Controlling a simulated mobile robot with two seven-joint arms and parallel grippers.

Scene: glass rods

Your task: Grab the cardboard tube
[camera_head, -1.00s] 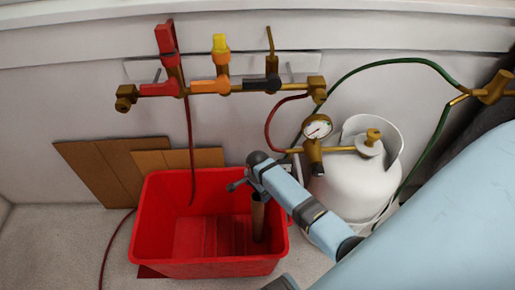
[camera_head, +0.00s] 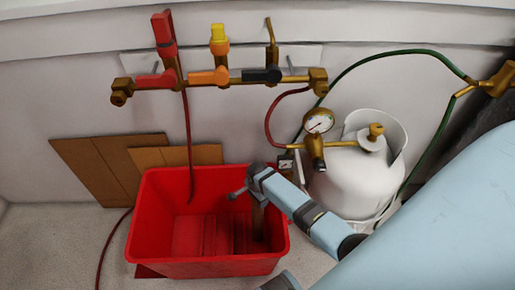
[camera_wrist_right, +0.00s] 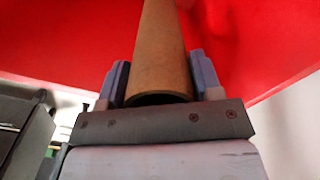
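The brown cardboard tube (camera_head: 259,224) stands inside the red bin, near its right wall. In the right wrist view the tube (camera_wrist_right: 162,55) runs away from me, with its near end between the fingers. My right gripper (camera_head: 258,197) reaches down into the bin over the tube's upper end. In the wrist view its two fingers (camera_wrist_right: 161,72) straddle the tube, very close to its sides, and look open around it; contact is not clear. My left gripper is not in view.
The red bin (camera_head: 158,222) stands on the floor. A white gas tank (camera_head: 345,190) with a gauge (camera_head: 319,122) is at its right. A valve pipe (camera_head: 210,80) runs along the wall, and a red hose (camera_head: 190,150) hangs into the bin. Brown boards (camera_head: 100,165) lean behind.

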